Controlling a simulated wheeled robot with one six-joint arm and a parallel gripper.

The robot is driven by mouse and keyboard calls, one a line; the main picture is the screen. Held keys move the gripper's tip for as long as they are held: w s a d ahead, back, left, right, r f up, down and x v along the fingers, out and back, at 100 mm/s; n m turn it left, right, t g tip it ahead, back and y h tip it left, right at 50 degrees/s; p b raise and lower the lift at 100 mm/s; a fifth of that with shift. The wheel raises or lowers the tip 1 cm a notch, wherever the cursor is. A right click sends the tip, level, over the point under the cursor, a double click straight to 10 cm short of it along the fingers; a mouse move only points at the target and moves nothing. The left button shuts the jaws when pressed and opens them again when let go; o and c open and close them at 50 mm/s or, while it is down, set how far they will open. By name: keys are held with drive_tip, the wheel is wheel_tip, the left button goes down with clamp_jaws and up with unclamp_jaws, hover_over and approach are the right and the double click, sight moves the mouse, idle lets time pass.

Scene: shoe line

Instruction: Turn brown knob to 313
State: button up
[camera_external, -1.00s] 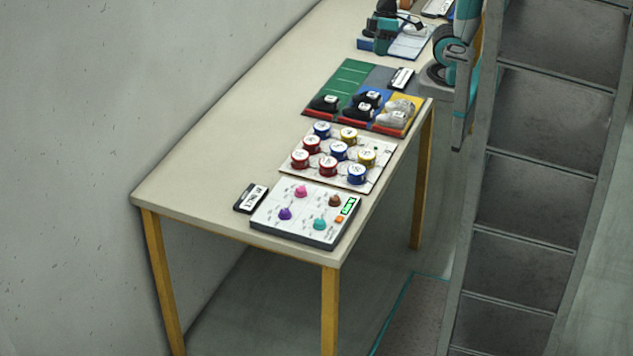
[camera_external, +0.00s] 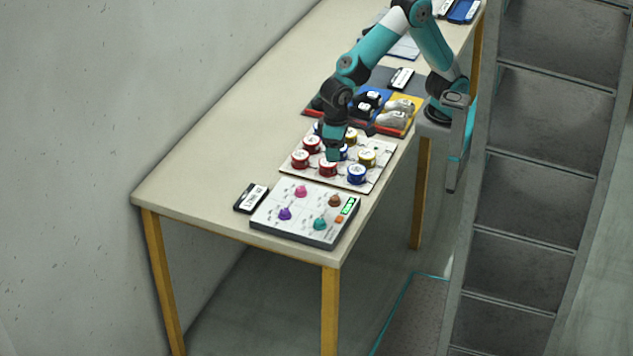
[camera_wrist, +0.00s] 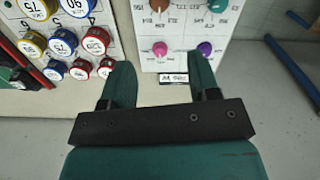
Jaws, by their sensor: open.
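The brown knob (camera_external: 334,201) sits at the far right of the white knob panel (camera_external: 290,233), beside a small green display (camera_external: 348,207) too small to read. In the wrist view the brown knob (camera_wrist: 159,5) is cut off by the top edge. My gripper (camera_external: 333,157) is over the board of round discs, behind the panel and apart from the knob. In the wrist view my gripper (camera_wrist: 160,72) has its two teal fingers spread with nothing between them.
The panel also has pink (camera_external: 301,191), purple (camera_external: 285,214) and teal (camera_external: 320,224) knobs and an orange button (camera_external: 339,219). A black-framed label (camera_external: 251,198) lies left of it. The disc board (camera_external: 376,180) holds several coloured discs. The table's left side is clear.

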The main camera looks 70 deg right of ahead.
sight(335, 197)
wheel_tip(335, 197, down, 16)
drive_tip(key=shift+f+p, duration=0.1)
drive_tip(key=shift+p, duration=0.3)
drive_tip(key=c, duration=0.9)
